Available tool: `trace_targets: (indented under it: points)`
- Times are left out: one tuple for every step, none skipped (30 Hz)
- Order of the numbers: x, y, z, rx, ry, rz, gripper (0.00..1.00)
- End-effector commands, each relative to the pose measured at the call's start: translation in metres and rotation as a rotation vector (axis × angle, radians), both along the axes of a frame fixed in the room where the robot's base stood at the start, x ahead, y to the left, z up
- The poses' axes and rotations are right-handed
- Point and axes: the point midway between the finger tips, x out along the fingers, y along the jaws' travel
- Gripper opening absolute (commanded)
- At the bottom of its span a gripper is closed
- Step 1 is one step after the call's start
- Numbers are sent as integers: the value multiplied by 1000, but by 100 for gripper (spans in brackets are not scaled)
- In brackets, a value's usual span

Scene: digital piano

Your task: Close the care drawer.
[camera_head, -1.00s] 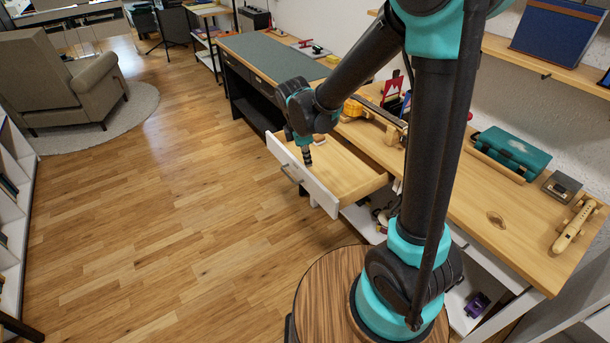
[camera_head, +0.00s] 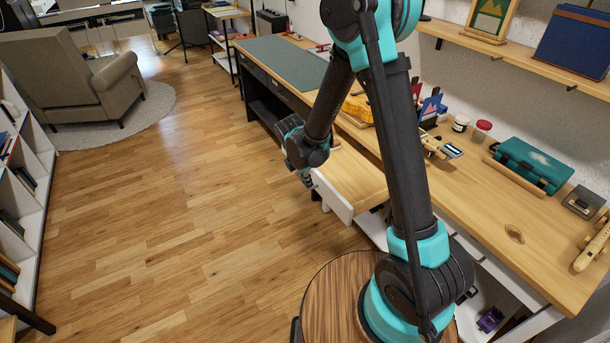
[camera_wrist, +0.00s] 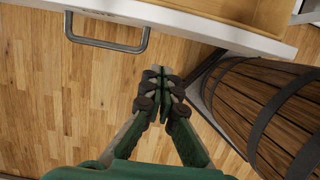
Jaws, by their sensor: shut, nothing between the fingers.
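The care drawer is pulled out from the long wooden workbench, with its pale wood interior (camera_head: 358,178) bare and its white front (camera_head: 334,200) facing the open floor. In the wrist view, the white front's top edge (camera_wrist: 205,27) crosses the top of the picture. Its grey bar handle (camera_wrist: 107,44) shows at upper left. My gripper (camera_head: 308,181) is outside the drawer, by the far end of its front. In the wrist view my gripper (camera_wrist: 164,76) is shut and empty, below and right of the handle, with floor behind it. Whether it touches the front cannot be told.
The workbench top (camera_head: 470,190) carries a teal case (camera_head: 530,165), a red-lidded jar (camera_head: 481,131) and other small items. A dark bench (camera_head: 285,65) continues beyond the drawer. The wooden floor (camera_head: 190,220) left of the drawer is clear. A white bookshelf (camera_head: 30,190) lines the left side.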

Motion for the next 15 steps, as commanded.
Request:
trace_targets:
  points:
    - [5, -8, 1, 1, -1, -4, 0]
    - [8, -12, 1, 0, 0, -5, 0]
    - [11, -17, 1, 0, 0, -4, 0]
    - [13, -20, 1, 0, 0, -3, 0]
    - [15, -22, 1, 0, 0, -4, 0]
    - [17, -26, 1, 0, 0, -4, 0]
    - [18, -27, 1, 0, 0, -3, 0]
    - [19, -29, 1, 0, 0, -2, 0]
    - [20, -30, 1, 0, 1, -1, 0]
    - [21, -31, 1, 0, 1, -1, 0]
    - [21, -32, 1, 0, 1, -1, 0]
    - [22, -33, 1, 0, 1, -1, 0]
    - [22, -33, 1, 0, 1, -1, 0]
    - [22, -33, 1, 0, 0, -1, 0]
    - [22, -33, 1, 0, 0, -1, 0]
